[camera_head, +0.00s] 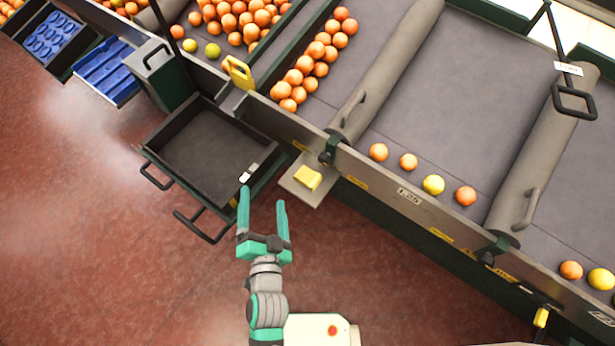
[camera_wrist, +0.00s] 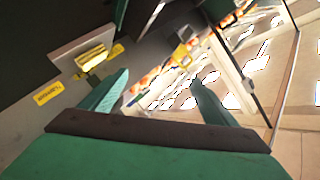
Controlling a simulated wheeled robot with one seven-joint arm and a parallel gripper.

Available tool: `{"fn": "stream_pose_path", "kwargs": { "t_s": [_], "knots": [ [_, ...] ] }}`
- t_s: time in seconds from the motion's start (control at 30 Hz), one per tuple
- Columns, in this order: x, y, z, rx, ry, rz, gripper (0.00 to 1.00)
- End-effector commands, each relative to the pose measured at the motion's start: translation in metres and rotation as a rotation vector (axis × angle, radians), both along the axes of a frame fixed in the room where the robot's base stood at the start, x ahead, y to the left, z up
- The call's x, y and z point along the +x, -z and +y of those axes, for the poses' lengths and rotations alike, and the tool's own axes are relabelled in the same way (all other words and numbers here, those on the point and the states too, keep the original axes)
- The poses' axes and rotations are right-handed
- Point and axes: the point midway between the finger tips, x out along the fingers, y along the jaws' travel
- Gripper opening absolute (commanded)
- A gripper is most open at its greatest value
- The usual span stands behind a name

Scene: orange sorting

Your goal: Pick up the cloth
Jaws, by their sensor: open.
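The cloth (camera_head: 308,178), a small folded yellow piece, lies on a small light shelf (camera_head: 293,189) fixed to the side of the conveyor frame. It also shows at the upper left of the wrist view, where the cloth (camera_wrist: 92,59) lies on its shelf. My gripper (camera_head: 262,194) is open and empty, with its two green fingers apart. In the head view it is left of the cloth and apart from it. In the wrist view, my gripper (camera_wrist: 160,78) has the cloth outside its fingers, beyond the left one.
A dark empty bin (camera_head: 205,150) with handles stands left of the shelf, with a small white item (camera_head: 247,174) at its edge. The conveyor (camera_head: 430,90) carries several oranges. A yellow bracket (camera_head: 238,72) stands on its edge. Red floor (camera_head: 100,250) is free at left.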

Motion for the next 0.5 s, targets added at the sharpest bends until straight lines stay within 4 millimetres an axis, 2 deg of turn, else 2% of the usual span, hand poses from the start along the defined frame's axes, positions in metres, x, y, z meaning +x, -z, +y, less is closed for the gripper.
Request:
{"fn": "stream_pose_path", "kwargs": {
  "t_s": [0.03, 0.2, 0.4, 0.5],
  "knots": [
    [0.021, -0.009, 0.011, 0.061, -0.016, -0.015, 0.81],
    [0.076, -0.037, 0.055, 0.258, -0.111, -0.024, 0.81],
    [0.128, -0.076, 0.104, 0.426, -0.260, -0.006, 0.81],
    [0.147, -0.096, 0.126, 0.479, -0.343, 0.019, 0.81]
  ]
}}
